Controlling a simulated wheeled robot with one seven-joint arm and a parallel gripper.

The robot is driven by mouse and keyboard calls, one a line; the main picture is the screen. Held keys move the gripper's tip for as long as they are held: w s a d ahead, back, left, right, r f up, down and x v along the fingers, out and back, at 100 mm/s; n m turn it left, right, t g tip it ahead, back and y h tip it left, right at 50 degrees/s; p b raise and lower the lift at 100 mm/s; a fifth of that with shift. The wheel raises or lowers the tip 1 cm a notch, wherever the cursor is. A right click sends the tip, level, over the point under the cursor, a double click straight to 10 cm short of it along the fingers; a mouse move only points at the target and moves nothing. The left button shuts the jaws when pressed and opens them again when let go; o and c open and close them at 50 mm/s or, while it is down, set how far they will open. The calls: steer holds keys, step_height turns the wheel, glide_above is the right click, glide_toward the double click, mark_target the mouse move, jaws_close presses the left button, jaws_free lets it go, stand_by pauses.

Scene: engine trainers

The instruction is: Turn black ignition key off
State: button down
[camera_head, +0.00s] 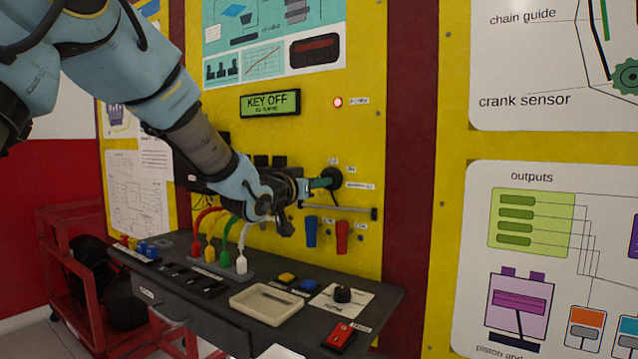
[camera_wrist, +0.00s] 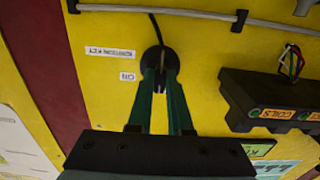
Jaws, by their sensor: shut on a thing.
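The black ignition key (camera_wrist: 158,57) is at a round black switch on the yellow panel, with a dark cord running from it. It also shows in the head view (camera_head: 332,176). My gripper (camera_wrist: 159,84) has its green fingers closed in on the key from both sides; the fingers hide part of it. In the head view my gripper (camera_head: 317,183) reaches the switch from the left. Labels beside the switch read "IGNITION KEY" and "ON" upside down in the wrist view.
A red lamp (camera_head: 338,102) glows right of the display. Blue and red connectors (camera_head: 342,236) hang below the switch. A dark bench (camera_head: 380,300) holds a cream tray (camera_head: 271,303), several coloured plugs and a black knob (camera_head: 342,294). In the wrist view a dark coil box (camera_wrist: 265,102) stands right of my fingers.

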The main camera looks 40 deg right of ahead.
steer(key=c, duration=0.8)
jaws_free()
steer(key=shift+c, duration=0.2)
steer(key=shift+a, duration=0.15)
steer(key=b+v, duration=0.2)
steer(key=v, duration=0.8)
steer(key=shift+a, duration=0.3)
steer(key=w+a+f+n+t+y+p, duration=0.1)
steer(key=w+a+f+n+y, duration=0.3)
steer(key=a, duration=0.5)
steer(key=w+a+f+n+t+y+p, duration=0.15)
steer(key=w+a+f+y, duration=0.3)
steer(key=a, duration=0.45)
steer(key=w+a+f+n+t+y+p, duration=0.1)
steer(key=w+a+f+n+y+p, duration=0.25)
steer(key=a, duration=0.55)
steer(key=s+a+f+n+g+y, duration=0.1)
steer(key=s+a+f+g, duration=0.1)
steer(key=s+a, duration=0.2)
steer(key=s+a+f+n+g+y, duration=0.2)
steer(key=s+a+f, duration=0.1)
steer(key=a, duration=0.7)
steer(key=s+a+f+n+g+y+p, duration=0.1)
steer(key=s+a+f+g+y, duration=0.1)
steer(key=a, duration=0.5)
steer(key=s+f, duration=0.1)
steer(key=s, duration=0.1)
steer(key=shift+s+n, duration=0.3)
